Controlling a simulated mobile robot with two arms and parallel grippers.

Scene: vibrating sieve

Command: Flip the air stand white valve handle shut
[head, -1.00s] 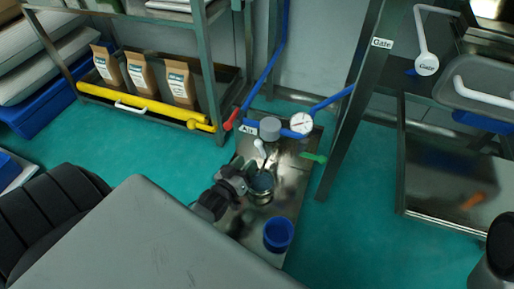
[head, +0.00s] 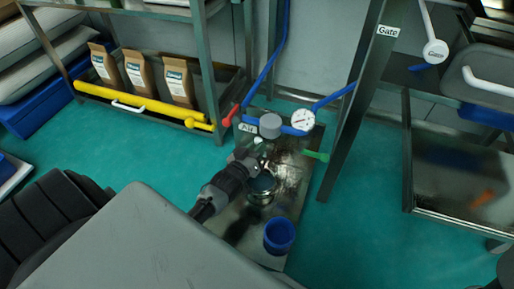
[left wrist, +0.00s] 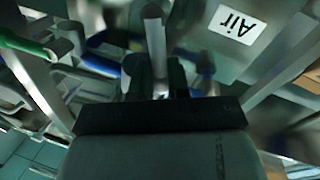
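The air stand stands on a metal base plate (head: 290,185) in the middle of the head view, with an "Air" label (head: 248,128), a grey round cap (head: 270,125) and a pressure gauge (head: 302,120). The white valve handle (head: 258,140) is mostly hidden behind my left gripper (head: 262,160). In the left wrist view a pale handle (left wrist: 154,40) reaches down between the two dark fingertips (left wrist: 157,80). Whether the fingers press on it cannot be told. The "Air" label (left wrist: 236,24) shows upside down there. My right gripper is not clearly in view.
A steel post with a "Gate" label (head: 387,31) rises at right. Paper bags (head: 178,82) sit on a rack.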

